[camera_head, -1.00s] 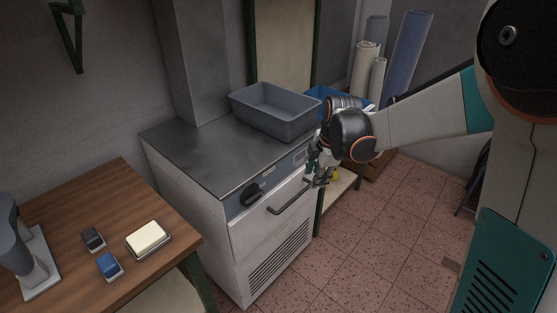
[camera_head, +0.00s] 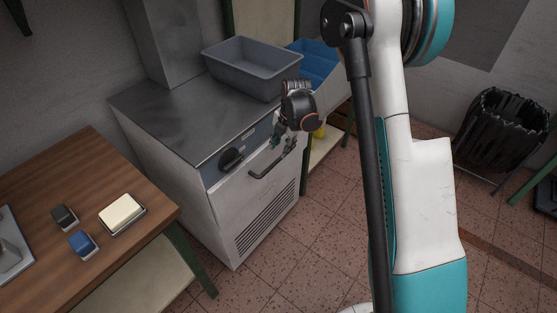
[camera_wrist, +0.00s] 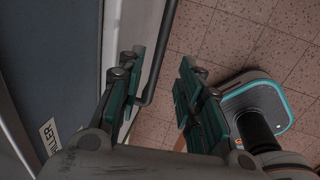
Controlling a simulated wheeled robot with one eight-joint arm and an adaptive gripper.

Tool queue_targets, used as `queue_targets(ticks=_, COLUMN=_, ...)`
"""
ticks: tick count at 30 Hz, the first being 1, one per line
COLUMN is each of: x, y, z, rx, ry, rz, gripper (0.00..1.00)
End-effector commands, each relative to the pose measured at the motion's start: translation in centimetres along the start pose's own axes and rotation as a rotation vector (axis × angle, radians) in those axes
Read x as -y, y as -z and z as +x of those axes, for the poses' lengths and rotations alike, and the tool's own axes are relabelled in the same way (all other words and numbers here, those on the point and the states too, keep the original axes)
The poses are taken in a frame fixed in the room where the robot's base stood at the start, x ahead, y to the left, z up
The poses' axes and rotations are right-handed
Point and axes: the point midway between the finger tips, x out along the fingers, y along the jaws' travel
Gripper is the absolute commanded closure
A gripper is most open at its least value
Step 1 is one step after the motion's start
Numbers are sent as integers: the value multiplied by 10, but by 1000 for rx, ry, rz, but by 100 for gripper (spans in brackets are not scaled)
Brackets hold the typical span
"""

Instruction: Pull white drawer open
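The white drawer (camera_head: 240,196) is the front panel of a metal-topped cabinet and looks flush with it. Its dark bar handle (camera_head: 262,173) runs across the upper part of the panel. My gripper (camera_head: 283,147) is at the right end of the handle. In the wrist view my gripper (camera_wrist: 155,90) has its two teal-padded fingers apart, with the handle (camera_wrist: 158,58) passing between them, closer to the left finger. I cannot tell whether that finger touches it. The handle's right end is partly hidden by my gripper in the head view.
A grey bin (camera_head: 252,70) stands on the cabinet top (camera_head: 190,120), above the drawer. A dark knob (camera_head: 231,158) sits left of the handle. A wooden table (camera_head: 60,190) with small blocks is close on the left. Tiled floor (camera_head: 310,235) in front of the drawer is clear.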

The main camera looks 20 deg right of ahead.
Motion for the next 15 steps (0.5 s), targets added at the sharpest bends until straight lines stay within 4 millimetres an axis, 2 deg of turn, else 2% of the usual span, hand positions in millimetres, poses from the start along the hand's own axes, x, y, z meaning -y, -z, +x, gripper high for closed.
queue_targets(ticks=1, x=0, y=0, z=14, rx=0, ry=0, rz=-1, gripper=67)
queue_targets(ticks=6, x=0, y=0, z=44, rx=0, ry=0, rz=0, gripper=67)
queue_targets(ticks=10, x=0, y=0, z=60, rx=0, ry=0, rz=1, gripper=67)
queue_targets(ticks=15, x=0, y=0, z=69, rx=0, ry=0, rz=1, gripper=67)
